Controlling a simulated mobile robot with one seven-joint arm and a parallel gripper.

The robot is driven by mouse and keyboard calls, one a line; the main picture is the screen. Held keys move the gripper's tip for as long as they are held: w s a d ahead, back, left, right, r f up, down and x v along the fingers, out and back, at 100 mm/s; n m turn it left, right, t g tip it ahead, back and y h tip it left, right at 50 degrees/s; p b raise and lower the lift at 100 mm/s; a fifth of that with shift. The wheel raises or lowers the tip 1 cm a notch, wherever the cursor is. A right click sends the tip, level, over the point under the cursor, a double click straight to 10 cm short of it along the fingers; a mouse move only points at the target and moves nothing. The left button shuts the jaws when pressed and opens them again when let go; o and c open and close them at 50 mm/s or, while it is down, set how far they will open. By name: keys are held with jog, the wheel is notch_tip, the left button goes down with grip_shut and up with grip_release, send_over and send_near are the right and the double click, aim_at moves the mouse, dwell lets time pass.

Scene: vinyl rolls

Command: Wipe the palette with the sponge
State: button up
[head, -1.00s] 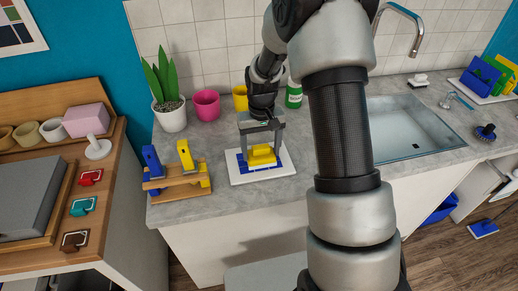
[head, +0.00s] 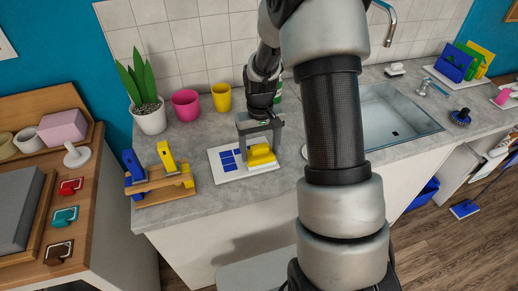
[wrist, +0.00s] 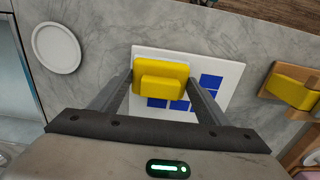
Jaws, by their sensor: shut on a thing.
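The palette is a white board (head: 216,168) with blue squares, lying flat on the grey counter; it also shows in the wrist view (wrist: 232,76). The yellow sponge (head: 260,156) is over the right part of the palette and appears to rest on it. In the wrist view the sponge (wrist: 172,69), a wide block with a smaller raised block, covers part of the board. My gripper (head: 259,146) points down over it, fingers on either side, shut on the sponge. Blue squares show to its left in the head view; whatever lies under the sponge is hidden.
A wooden holder (head: 160,186) with blue and yellow tools stands left of the palette. Behind are a potted plant (head: 149,119), a pink cup (head: 186,105) and a yellow cup (head: 221,97). A sink (head: 395,118) is at the right. A white round dish (wrist: 56,47) lies beside the palette.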

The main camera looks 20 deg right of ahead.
jog(key=shift+w, duration=0.15)
jog(key=shift+w, duration=1.4)
send_over(225, 155)
jog(key=s, duration=0.3)
jog(key=shift+b, duration=0.45)
jog(key=shift+w, duration=0.1)
jog(key=shift+w, duration=1.4)
jog(key=shift+d, duration=0.1)
